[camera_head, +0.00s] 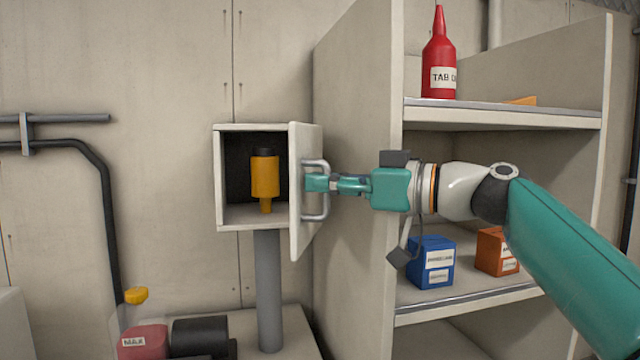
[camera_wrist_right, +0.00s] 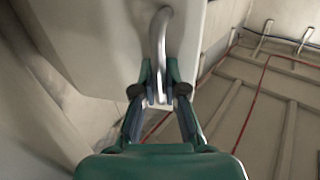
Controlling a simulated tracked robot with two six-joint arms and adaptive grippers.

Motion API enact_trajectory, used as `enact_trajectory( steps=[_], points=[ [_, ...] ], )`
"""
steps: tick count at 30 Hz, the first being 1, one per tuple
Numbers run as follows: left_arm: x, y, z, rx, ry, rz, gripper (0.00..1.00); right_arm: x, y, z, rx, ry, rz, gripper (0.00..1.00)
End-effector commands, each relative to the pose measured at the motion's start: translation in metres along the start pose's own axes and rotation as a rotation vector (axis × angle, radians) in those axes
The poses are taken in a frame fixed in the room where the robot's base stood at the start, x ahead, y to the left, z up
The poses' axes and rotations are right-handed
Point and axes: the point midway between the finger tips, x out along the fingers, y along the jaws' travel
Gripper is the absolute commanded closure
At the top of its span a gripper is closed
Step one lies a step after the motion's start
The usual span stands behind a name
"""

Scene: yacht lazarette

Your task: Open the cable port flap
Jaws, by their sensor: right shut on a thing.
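A small white box (camera_head: 222,180) on a grey post holds a yellow cylinder with a dark top (camera_head: 265,177). Its flap (camera_head: 305,235) stands open, swung out on the right side of the box. A grey metal bar handle (camera_head: 318,213) is on the flap's face. My right gripper (camera_head: 312,182) is shut on this handle, coming from the right. In the right wrist view, the fingers (camera_wrist_right: 160,92) close around the handle (camera_wrist_right: 158,38) on the pale flap (camera_wrist_right: 105,45). My left gripper is not in view.
A shelf unit (camera_head: 500,115) stands close on the right, with a red bottle (camera_head: 439,60), a blue box (camera_head: 431,262) and an orange box (camera_head: 496,251). A dark pipe (camera_head: 108,200) runs down the left wall. A red container (camera_head: 143,342) sits low at front left.

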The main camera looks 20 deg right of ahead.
Motion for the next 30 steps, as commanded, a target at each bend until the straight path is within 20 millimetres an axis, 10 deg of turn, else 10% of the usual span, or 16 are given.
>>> enact_trajectory(
  steps=[7, 10, 22, 30],
  points=[
    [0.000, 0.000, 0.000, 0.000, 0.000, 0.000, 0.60, -0.001, 0.002, -0.002, 0.002, 0.006, 0.007, 1.00],
    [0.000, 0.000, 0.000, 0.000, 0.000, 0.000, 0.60, -0.001, 0.002, -0.002, 0.001, 0.006, 0.007, 0.77],
    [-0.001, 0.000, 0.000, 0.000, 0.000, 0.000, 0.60, -0.005, 0.001, -0.001, 0.001, 0.002, 0.004, 0.77],
    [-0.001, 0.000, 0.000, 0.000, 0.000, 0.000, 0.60, -0.046, 0.002, -0.001, 0.000, 0.003, 0.007, 0.77]
  ],
)
